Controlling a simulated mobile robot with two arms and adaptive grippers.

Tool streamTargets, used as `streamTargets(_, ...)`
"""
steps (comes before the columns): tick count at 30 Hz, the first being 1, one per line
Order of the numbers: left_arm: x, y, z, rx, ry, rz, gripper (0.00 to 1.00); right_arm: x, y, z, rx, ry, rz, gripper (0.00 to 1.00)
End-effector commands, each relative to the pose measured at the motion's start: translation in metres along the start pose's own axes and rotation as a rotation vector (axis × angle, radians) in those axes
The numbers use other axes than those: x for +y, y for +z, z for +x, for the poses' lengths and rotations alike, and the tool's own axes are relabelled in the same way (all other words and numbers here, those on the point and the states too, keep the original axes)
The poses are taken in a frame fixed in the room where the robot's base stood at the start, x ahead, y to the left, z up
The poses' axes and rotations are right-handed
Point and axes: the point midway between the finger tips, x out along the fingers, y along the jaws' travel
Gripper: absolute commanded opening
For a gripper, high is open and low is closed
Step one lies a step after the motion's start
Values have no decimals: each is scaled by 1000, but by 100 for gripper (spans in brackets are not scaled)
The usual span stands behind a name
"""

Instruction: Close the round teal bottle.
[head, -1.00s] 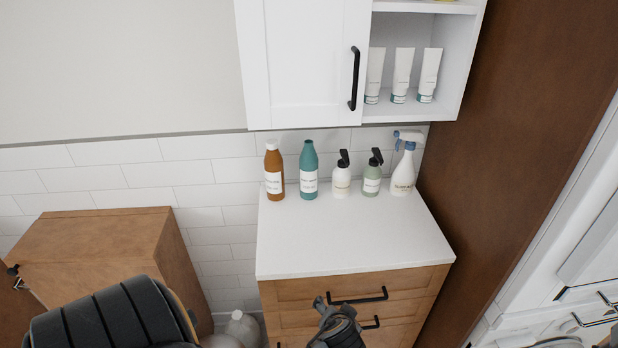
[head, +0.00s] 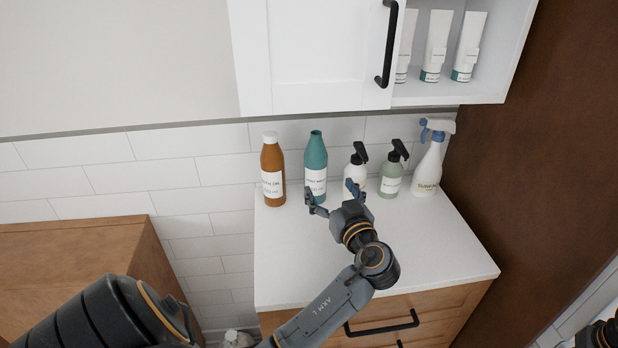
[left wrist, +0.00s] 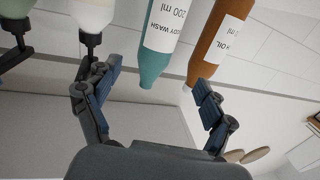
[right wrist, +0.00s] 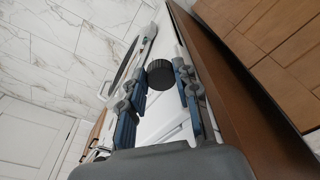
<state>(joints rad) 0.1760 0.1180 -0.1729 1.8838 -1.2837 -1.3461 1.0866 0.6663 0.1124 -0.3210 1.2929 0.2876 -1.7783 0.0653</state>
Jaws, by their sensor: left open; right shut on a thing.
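The round teal bottle (head: 316,165) stands upright on the white counter, its top open with no cap on it. It hangs upside down in the left wrist view (left wrist: 165,45), beyond and between my fingers. My left gripper (head: 331,190) is open and empty, in front of the teal bottle and slightly right of it, not touching it. My right gripper (right wrist: 158,84) is shut on a black ridged cap (right wrist: 163,76) in the right wrist view. The fingers of my right gripper do not show in the head view; only a dark arm part shows at the lower right.
An amber bottle (head: 272,170) with a white cap stands close left of the teal one. A white pump bottle (head: 358,172), green pump bottle (head: 390,180) and spray bottle (head: 429,168) stand right. The wall cabinet (head: 310,55) hangs above. The counter's front (head: 420,260) is clear.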

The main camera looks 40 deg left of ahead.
Motion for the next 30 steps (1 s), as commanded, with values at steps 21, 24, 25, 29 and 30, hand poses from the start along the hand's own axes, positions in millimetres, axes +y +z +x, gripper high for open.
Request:
streamTargets(21,1,-6,53,12,-4,-3,83,-3,-3,-21,-1,-3,-5,21)
streamTargets(24,1,-5,64,11,-4,-5,83,-3,-3,-24,-1,-3,-4,21)
streamTargets(25,1,-5,66,11,-4,-5,83,-2,-3,-24,-1,-3,-4,21)
streamTargets(29,1,-2,69,9,-2,-6,83,-2,-3,-24,-1,-3,-4,21)
streamTargets(30,1,-2,69,9,-2,-7,83,-2,-3,-24,-1,-3,-4,21)
